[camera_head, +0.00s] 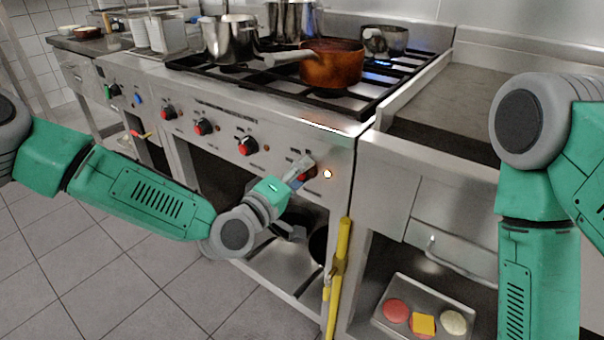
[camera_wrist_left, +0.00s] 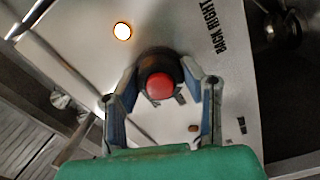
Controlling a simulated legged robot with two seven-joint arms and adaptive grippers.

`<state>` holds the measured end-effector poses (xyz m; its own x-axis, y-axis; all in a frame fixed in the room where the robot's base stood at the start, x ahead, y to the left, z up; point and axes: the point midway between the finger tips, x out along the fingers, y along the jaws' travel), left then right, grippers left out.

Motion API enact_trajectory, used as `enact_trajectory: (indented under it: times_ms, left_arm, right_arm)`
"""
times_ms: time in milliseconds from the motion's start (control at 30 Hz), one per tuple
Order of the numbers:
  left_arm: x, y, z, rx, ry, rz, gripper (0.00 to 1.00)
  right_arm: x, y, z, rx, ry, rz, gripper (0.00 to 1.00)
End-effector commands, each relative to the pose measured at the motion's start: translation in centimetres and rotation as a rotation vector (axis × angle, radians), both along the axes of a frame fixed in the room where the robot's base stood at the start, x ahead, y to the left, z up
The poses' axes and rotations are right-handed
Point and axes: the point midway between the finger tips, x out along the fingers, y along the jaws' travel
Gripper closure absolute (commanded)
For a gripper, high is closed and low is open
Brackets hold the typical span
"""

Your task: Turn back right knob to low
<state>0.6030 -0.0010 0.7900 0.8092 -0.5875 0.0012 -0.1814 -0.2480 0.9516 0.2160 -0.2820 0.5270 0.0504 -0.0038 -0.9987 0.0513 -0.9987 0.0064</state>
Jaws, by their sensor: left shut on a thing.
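The back right knob (camera_wrist_left: 160,86) has a red cap and a dark base, and sits beside the "BACK RIGHT" label in the left wrist view. In the head view the knob (camera_head: 310,174) is at the right end of the stove's front panel, partly hidden by my gripper. My left gripper (camera_head: 302,170) is at this knob; in the wrist view its fingers (camera_wrist_left: 168,82) are on either side of it, shut on it. A lit indicator lamp (camera_head: 327,174) is just right of the knob. A blue flame (camera_head: 382,64) burns under the back right pot (camera_head: 385,41). My right gripper is out of view.
Several other red knobs, such as one (camera_head: 247,146), line the panel to the left. A copper pan (camera_head: 332,64) and steel pots stand on the burners. A yellow bar (camera_head: 338,275) stands below the panel. A tray (camera_head: 446,322) of food is at lower right.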

Motion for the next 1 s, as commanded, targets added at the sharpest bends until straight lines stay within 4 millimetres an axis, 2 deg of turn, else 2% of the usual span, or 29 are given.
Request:
enact_trajectory:
  times_ms: [100, 133, 167, 200, 600, 733, 1000]
  left_arm:
    - [0.0, 0.1, -0.4, 0.003, 0.008, 0.002, 0.93]
    - [0.0, 0.1, -0.4, 0.003, 0.008, 0.002, 0.61]
    - [-0.1, 0.1, -0.4, 0.003, 0.008, 0.002, 0.50]
    - [-0.1, 0.1, -0.4, 0.003, 0.008, 0.002, 0.44]
    - [-0.6, 0.5, -0.2, 0.002, 0.003, 0.000, 0.44]
    - [-2.2, 1.7, -0.2, 0.002, 0.005, 0.001, 0.44]
    - [-6.9, 5.1, -0.3, 0.002, 0.006, 0.001, 0.44]
  right_arm:
    - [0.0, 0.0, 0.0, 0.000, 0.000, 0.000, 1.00]
    - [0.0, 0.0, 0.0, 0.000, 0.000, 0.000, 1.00]
    - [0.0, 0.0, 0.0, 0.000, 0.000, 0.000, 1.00]
    - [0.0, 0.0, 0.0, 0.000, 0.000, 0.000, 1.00]
    - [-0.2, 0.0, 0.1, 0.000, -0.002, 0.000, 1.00]
    - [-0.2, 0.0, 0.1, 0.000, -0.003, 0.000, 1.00]
    - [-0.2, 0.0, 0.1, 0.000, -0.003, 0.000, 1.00]
